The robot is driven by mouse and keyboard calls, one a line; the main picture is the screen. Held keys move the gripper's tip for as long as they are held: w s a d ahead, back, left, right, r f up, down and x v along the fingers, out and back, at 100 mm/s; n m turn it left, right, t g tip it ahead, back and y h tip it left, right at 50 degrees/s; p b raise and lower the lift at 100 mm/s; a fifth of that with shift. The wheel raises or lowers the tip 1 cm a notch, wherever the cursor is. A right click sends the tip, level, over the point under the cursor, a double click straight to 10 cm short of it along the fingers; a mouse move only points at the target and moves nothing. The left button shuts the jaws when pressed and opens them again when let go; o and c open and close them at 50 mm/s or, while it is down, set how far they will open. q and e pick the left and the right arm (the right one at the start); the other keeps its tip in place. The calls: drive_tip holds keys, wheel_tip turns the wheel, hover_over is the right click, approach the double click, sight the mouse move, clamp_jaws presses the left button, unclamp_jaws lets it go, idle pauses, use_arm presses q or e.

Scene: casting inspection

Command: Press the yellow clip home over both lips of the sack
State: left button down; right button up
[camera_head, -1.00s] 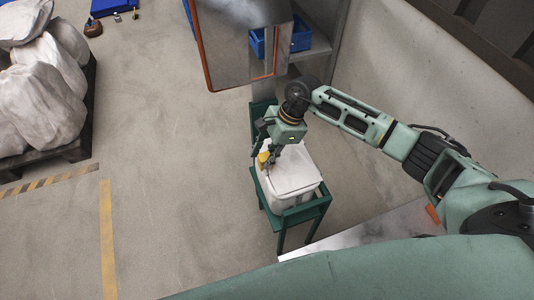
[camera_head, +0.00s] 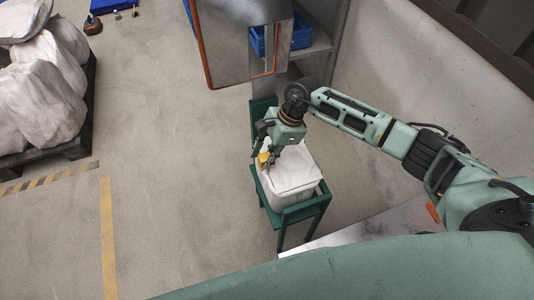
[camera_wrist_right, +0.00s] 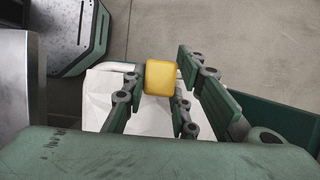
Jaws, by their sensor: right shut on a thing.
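The yellow clip (camera_head: 263,157) shows at the left edge of the white sack's top in the head view. In the right wrist view the clip (camera_wrist_right: 160,77) sits between the fingertips of my right gripper. My right gripper (camera_head: 266,160) is shut on the clip, pointing down at the sack. The white sack (camera_head: 293,173) stands in a green stand (camera_head: 320,203). It also shows behind the fingers in the wrist view (camera_wrist_right: 97,88). The sack's lips under the clip are hidden, so I cannot tell whether the clip is over both. My left gripper is not in view.
A metal cabinet with an orange edge (camera_head: 207,62) stands behind the stand, with a blue bin (camera_head: 301,36) on a shelf beside it. Full white sacks (camera_head: 45,100) lie on a dark pallet (camera_head: 78,148) at left. The floor between is clear.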

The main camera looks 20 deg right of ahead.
drive_tip(key=o, duration=1)
drive_tip(key=shift+f, duration=0.1)
drive_tip(key=shift+d+r, duration=0.1)
drive_tip(key=shift+r, duration=0.1)
drive_tip(key=v, duration=1.1)
drive_tip(key=shift+r, duration=0.35)
